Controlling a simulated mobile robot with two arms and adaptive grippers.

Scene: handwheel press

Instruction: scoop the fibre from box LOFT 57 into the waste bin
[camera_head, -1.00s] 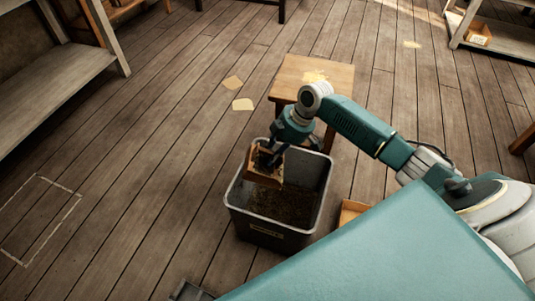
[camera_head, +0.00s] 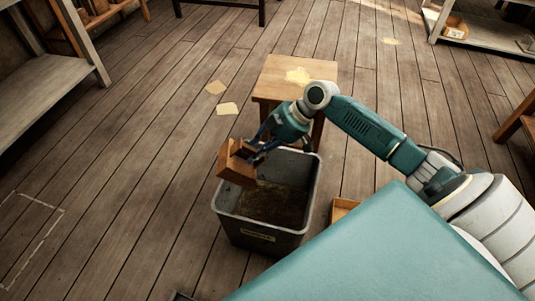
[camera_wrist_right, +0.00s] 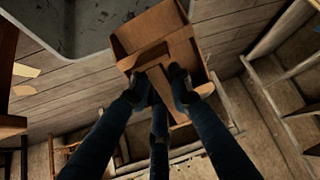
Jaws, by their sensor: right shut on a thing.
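My right gripper (camera_head: 262,146) is shut on a brown wooden scoop (camera_head: 236,163), held tilted above the back left rim of the waste bin. In the right wrist view the fingers (camera_wrist_right: 162,90) close on the scoop's middle piece, and its box-like body (camera_wrist_right: 150,27) shows no fibre that I can make out. The dark grey waste bin (camera_head: 262,236) stands on the floor with brown fibre (camera_head: 275,203) inside. A low orange-brown box (camera_head: 345,208) sits right of the bin, partly hidden by my body; no LOFT 57 label is readable. My left gripper is not in view.
A small wooden stool (camera_head: 285,72) with a pale yellow patch on top stands behind the bin. Pale flat pieces lie on the floor (camera_head: 227,109). A shelf (camera_head: 60,85) stands at the far left. The floor left of the bin is clear.

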